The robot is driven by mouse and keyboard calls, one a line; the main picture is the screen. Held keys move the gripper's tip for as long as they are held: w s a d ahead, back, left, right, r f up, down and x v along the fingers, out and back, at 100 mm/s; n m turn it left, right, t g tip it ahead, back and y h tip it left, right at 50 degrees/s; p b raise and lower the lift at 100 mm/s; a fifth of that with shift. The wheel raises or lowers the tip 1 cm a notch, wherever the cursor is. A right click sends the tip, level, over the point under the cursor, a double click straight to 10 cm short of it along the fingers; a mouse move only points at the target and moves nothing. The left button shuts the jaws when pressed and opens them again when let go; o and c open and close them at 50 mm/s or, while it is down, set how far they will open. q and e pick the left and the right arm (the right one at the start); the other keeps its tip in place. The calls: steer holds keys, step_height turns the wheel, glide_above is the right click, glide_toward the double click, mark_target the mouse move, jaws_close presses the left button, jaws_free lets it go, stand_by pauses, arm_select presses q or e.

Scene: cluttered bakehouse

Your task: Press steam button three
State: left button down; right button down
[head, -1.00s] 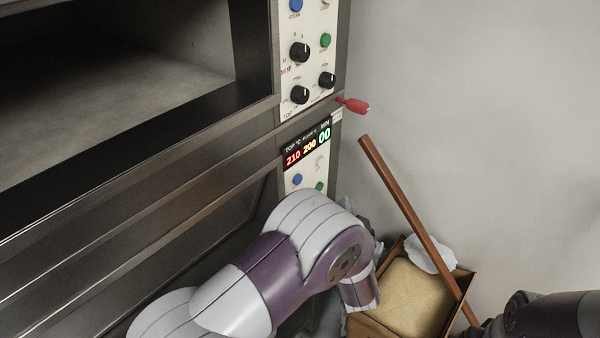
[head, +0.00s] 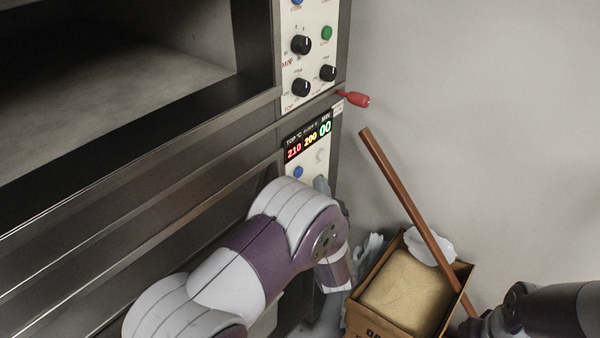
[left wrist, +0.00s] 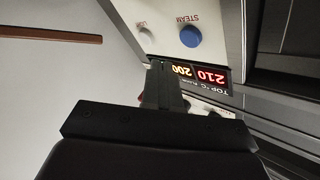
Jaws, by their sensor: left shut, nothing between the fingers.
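The lower oven panel carries a blue button (head: 298,172) under its lit display (head: 308,141). In the left wrist view the blue button (left wrist: 190,36) has the word STEAM beside it, upside down; no button number is readable. My left gripper (left wrist: 158,66) is shut and empty, its fingertips at the panel face, close to the display and apart from the blue button. In the head view my left arm hides most of that gripper; a grey part shows right of the blue button. Another blue button (head: 297,2) is at the top of the upper panel.
A red handle (head: 357,99) sticks out right of the panels. Black knobs (head: 301,45) and a green button (head: 327,33) are on the upper panel. A brown pole (head: 405,205) leans by a cardboard box (head: 458,272) holding a sack. The upper oven chamber stands open.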

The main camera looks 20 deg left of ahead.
mark_target(305, 163)
arm_select(q)
steer(key=shift+w+a, duration=0.25)
steer(key=shift+a, duration=0.35)
steer(key=shift+w+a, duration=0.2)
steer(key=shift+a, duration=0.35)
stand_by(1.2)
steer(key=shift+w+a, duration=0.1)
steer(key=shift+a, duration=0.3)
steer(key=shift+w+a, duration=0.15)
steer(key=shift+a, duration=0.25)
stand_by(0.5)
steer(key=shift+d, duration=0.1)
steer(key=shift+s+d, duration=0.3)
steer(key=shift+d, duration=0.4)
steer(key=d, duration=0.1)
steer(key=s+d, duration=0.1)
steer(key=d, duration=0.2)
steer(key=shift+s+d, duration=0.35)
